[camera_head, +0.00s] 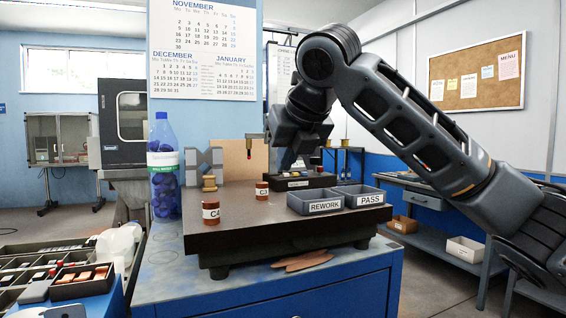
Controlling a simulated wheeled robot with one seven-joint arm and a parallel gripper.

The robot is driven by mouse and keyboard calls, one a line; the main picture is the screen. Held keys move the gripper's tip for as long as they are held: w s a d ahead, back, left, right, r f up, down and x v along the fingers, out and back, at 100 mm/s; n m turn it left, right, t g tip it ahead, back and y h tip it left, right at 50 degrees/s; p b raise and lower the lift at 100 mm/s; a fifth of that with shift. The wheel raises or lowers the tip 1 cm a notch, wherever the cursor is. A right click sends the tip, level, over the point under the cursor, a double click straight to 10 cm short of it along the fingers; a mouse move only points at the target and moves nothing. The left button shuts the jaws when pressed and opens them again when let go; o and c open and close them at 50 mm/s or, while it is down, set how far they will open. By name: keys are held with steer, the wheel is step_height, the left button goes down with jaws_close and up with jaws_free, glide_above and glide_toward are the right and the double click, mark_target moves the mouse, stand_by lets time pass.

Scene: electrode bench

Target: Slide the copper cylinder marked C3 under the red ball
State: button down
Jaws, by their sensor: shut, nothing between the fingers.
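The copper cylinder marked C3 (262,191) stands upright on the dark slab (245,232). Its label is partly turned, so only part of the marking reads. A small red ball (249,157) is at the lower end of a thin vertical probe, above and slightly left of C3 in the picture. My gripper (287,167) points down to the right of the probe and of C3, apart from both. It is shut and empty. Its fingertips are small and dark here, and their height over the slab is hard to tell.
A second copper cylinder, C4 (211,213), stands at the slab's front left, with a brass piece (209,184) behind it. REWORK (315,206) and PASS (370,200) trays are on the right. A black device (303,182) sits behind them. A blue-capped bottle (163,165) stands left.

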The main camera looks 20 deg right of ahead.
mark_target(264, 190)
steer(key=x, duration=0.8)
steer(key=shift+w+f, duration=0.15)
steer(key=shift+f, duration=0.05)
steer(key=shift+w+r, duration=0.2)
steer(key=shift+w, duration=1.6)
